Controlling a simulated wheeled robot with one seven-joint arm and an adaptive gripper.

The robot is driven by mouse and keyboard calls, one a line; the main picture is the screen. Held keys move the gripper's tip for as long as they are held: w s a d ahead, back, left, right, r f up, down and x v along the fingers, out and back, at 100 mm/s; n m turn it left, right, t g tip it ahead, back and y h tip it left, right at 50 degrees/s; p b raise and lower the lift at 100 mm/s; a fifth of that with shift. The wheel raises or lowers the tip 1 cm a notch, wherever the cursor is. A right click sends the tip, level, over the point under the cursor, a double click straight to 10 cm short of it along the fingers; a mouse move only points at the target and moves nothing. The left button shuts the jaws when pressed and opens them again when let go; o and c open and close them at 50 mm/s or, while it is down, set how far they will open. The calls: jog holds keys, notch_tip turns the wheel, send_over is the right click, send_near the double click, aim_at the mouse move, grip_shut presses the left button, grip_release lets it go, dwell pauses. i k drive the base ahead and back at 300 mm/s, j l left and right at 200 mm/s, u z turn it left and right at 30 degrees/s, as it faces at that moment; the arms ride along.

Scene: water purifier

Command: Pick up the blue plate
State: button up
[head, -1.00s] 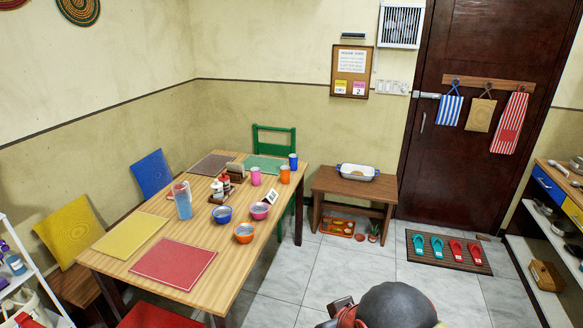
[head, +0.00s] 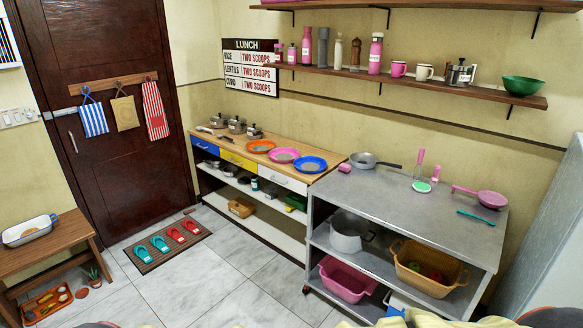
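The blue plate (head: 310,164) lies flat on the wooden counter top, near its right end. All three lie in a row. My gripper cannot be made out; only blurred parts show at the bottom edge, and I cannot tell what they are.
A metal table (head: 400,190) with a pan (head: 366,160) adjoins the counter on the right. Pots stand at the counter's left end. A shelf (head: 420,86) hangs above. Tiled floor (head: 230,285) is clear before the counter. A bench (head: 50,242) stands at left.

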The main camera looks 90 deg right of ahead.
aim_at(309, 165)
jog(key=z, duration=3.1)
jog(key=i+j+z, duration=0.1)
jog(key=z, duration=0.3)
jog(key=i+j+z, duration=0.1)
jog(key=z, duration=0.35)
jog(key=i+j+z, duration=0.1)
jog(key=z, duration=0.3)
jog(key=i+j+z, duration=0.3)
jog(key=j, duration=0.7)
jog(key=i+j+z, duration=0.1)
jog(key=j+z, duration=0.2)
jog(key=j, duration=0.75)
jog(key=j+z, duration=0.3)
jog(key=j, duration=1.4)
jog(key=i+j, duration=0.1)
jog(key=j, duration=0.6)
